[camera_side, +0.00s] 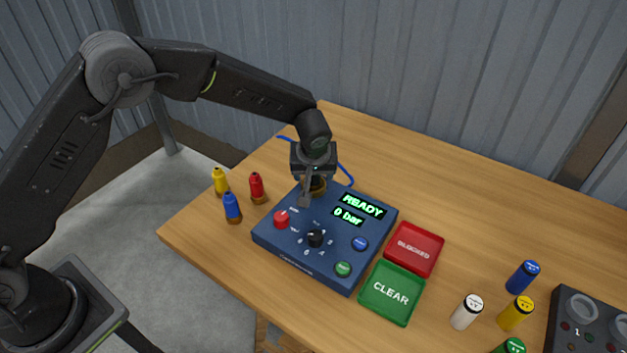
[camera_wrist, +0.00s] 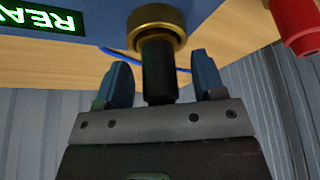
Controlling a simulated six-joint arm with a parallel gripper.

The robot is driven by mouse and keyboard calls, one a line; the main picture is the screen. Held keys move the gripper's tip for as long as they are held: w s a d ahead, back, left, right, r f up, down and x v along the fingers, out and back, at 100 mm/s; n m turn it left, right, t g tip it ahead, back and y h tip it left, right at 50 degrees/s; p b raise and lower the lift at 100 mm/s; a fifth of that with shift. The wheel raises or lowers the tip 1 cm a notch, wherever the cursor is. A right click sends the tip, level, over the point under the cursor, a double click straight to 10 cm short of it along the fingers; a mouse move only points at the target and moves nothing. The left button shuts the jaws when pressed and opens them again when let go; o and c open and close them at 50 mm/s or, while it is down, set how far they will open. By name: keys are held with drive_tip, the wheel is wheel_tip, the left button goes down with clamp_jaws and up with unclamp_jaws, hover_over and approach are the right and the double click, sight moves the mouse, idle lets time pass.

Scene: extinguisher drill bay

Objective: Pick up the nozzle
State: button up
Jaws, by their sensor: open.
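The nozzle appears to be the dark cylinder (camera_wrist: 158,72) with a brass collar (camera_wrist: 157,22), seen between my fingers in the wrist view. In the side view, a bit of brass (camera_side: 319,186) shows under my gripper at the back left of the blue control box (camera_side: 284,252); the rest is hidden by my gripper. My gripper (camera_side: 311,190) points down there. In the wrist view my gripper (camera_wrist: 163,75) is open, one finger on each side of the dark cylinder, with visible gaps on both sides.
A red knob (camera_side: 281,219) is close by on the box, beside a lit display (camera_side: 362,207). Yellow (camera_side: 220,181), red (camera_side: 257,187) and blue (camera_side: 232,207) pieces stand left. Red (camera_side: 414,249) and green (camera_side: 392,292) trays lie right. A blue hose (camera_side: 346,174) runs behind.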

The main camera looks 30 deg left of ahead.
drive_tip(key=shift+w+f, duration=0.1)
drive_tip(key=shift+f, duration=0.1)
drive_tip(key=c, duration=1)
drive_tip(key=shift+c, duration=0.4)
drive_tip(key=shift+r, duration=0.15)
